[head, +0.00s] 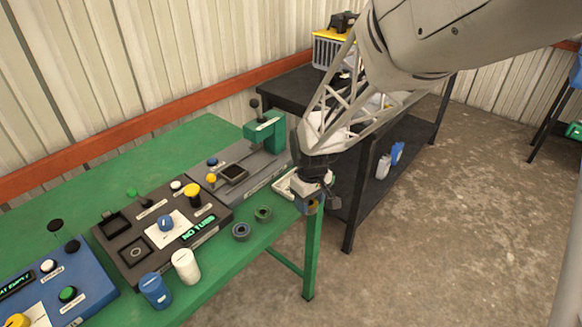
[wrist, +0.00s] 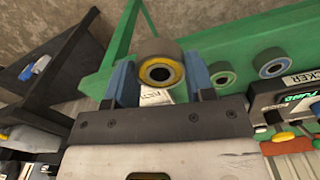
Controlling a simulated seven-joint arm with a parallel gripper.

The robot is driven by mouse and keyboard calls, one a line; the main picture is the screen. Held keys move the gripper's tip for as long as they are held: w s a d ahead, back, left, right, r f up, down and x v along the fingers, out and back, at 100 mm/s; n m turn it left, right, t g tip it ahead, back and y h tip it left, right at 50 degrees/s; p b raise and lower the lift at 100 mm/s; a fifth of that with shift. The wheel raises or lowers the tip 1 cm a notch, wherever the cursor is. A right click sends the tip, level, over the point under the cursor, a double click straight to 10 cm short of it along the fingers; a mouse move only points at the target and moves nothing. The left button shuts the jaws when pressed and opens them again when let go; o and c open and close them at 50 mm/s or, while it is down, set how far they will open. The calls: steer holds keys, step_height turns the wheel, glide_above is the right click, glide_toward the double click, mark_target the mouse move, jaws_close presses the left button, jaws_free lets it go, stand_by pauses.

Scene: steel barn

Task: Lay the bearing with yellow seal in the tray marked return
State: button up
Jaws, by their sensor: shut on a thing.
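My gripper (head: 314,200) is shut on the bearing with yellow seal (wrist: 161,72), held between its two blue fingers at the right-hand end of the green bench. The bearing also shows in the head view (head: 312,207), partly covered by the fingers.
A bearing with green seal (head: 263,213) and one with blue seal (head: 241,231) lie on the green bench (head: 215,262). A green press (head: 265,131) stands behind. A black shelf unit (head: 350,215) is to the right.

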steer(key=shift+w, duration=0.15)
glide_toward(282, 186)
steer(key=d+f, duration=0.3)
steer(key=d, duration=0.1)
steer(key=shift+w+d, duration=0.1)
steer(key=shift+w, duration=0.15)
stand_by(0.3)
steer(key=shift+f, duration=1.75)
steer(key=shift+f, duration=0.1)
steer(key=o, duration=1)
steer(key=shift+c, duration=0.2)
